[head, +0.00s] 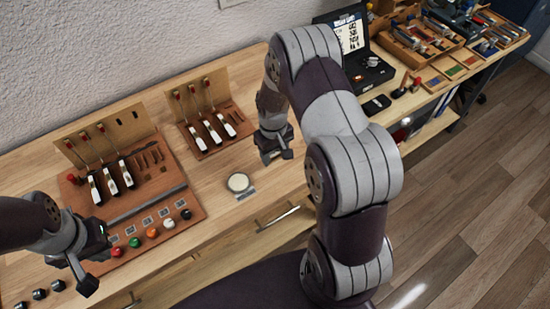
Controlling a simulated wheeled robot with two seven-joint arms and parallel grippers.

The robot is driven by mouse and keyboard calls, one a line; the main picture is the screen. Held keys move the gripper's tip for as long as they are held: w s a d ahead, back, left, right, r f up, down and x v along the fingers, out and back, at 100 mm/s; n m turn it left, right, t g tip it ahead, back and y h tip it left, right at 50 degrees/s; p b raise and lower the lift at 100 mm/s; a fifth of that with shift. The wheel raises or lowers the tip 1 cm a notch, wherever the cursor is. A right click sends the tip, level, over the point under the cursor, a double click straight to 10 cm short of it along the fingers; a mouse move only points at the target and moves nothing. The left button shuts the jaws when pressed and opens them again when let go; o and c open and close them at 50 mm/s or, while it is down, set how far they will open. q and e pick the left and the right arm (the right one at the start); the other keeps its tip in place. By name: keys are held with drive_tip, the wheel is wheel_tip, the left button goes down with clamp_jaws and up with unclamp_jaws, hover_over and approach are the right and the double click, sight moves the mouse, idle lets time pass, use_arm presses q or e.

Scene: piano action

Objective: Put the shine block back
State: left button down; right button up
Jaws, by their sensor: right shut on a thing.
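My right gripper (275,154) is over the light wooden bench, to the upper right of a round cream pad. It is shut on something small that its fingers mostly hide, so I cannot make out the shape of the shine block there. The round cream pad (239,182) lies on the bench with a small label at its front edge, apart from the gripper. My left gripper (94,266) is at the lower left, near the front edge of the left wooden board, and looks open and empty.
The left board (155,218) carries key levers and a row of coloured knobs. A smaller board (212,138) with more levers stands behind the pad. An open black case (368,72) and tool trays (418,42) are at the right. Bare bench surrounds the pad.

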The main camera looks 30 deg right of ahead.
sight(273, 161)
wheel_tip(273, 161, down, 4)
drive_tip(key=shift+a+r+p, duration=0.1)
drive_tip(key=shift+p, duration=0.4)
drive_tip(key=shift+w, duration=0.1)
drive_tip(key=shift+f, duration=0.3)
drive_tip(key=o, duration=1)
drive_tip(key=shift+r, duration=0.1)
drive_tip(key=shift+r, duration=0.25)
drive_tip(key=r+b, duration=0.1)
drive_tip(key=r, duration=0.4)
drive_tip(key=r+b, duration=0.1)
drive_tip(key=r, duration=0.5)
drive_tip(key=shift+a+r, duration=0.2)
drive_tip(key=shift+r, duration=0.05)
drive_tip(key=s+a+r, duration=0.3)
drive_tip(key=s+a, duration=0.1)
drive_tip(key=s, duration=0.2)
drive_tip(key=s+a+r+t, duration=0.1)
drive_tip(key=s+a+r, duration=0.2)
drive_tip(key=s, duration=0.4)
drive_tip(key=shift+s+a+m, duration=0.2)
drive_tip(key=shift+a+m, duration=0.1)
drive_tip(key=shift+a, duration=0.05)
